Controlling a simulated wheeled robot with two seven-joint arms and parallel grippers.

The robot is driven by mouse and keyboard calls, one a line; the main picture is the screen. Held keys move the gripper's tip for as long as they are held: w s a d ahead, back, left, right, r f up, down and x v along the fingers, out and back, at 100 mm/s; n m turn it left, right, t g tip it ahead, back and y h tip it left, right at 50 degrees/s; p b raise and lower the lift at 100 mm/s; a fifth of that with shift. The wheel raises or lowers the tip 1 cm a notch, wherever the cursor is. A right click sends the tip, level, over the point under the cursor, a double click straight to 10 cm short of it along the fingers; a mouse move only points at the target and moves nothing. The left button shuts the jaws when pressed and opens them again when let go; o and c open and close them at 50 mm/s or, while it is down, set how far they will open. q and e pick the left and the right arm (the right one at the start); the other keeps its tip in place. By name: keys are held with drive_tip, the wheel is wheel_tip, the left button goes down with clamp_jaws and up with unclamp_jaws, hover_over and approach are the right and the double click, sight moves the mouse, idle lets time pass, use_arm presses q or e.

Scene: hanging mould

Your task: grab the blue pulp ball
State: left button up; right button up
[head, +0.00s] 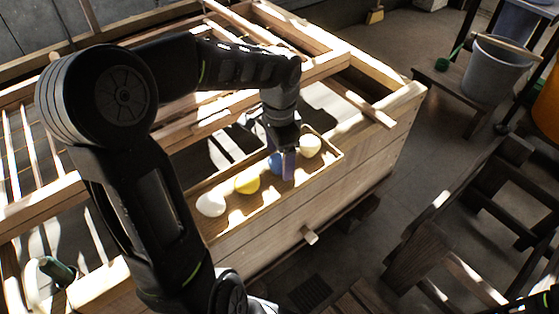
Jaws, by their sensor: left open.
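The blue pulp ball (275,163) lies in a long wooden tray (239,220) on the near side of the wooden vat, partly hidden by my left gripper. My left gripper (282,168) points down into the tray at the blue ball, open, with a finger in front of the ball's right side. I cannot tell whether the fingers touch it. A yellow ball (247,184) and a white ball (211,204) lie to its left, and a cream ball (310,145) lies close to its right. My right gripper is not in view.
The vat (345,165) has wooden bars across its top. A wooden peg (310,236) sticks out of its front. A grey bucket (492,72) stands on a low bench at the upper right. A dark wooden frame (440,250) stands at the right, with open floor between.

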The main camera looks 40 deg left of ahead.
use_arm(q)
drive_tip(key=shift+f, duration=0.8)
drive_tip(key=c, duration=1.5)
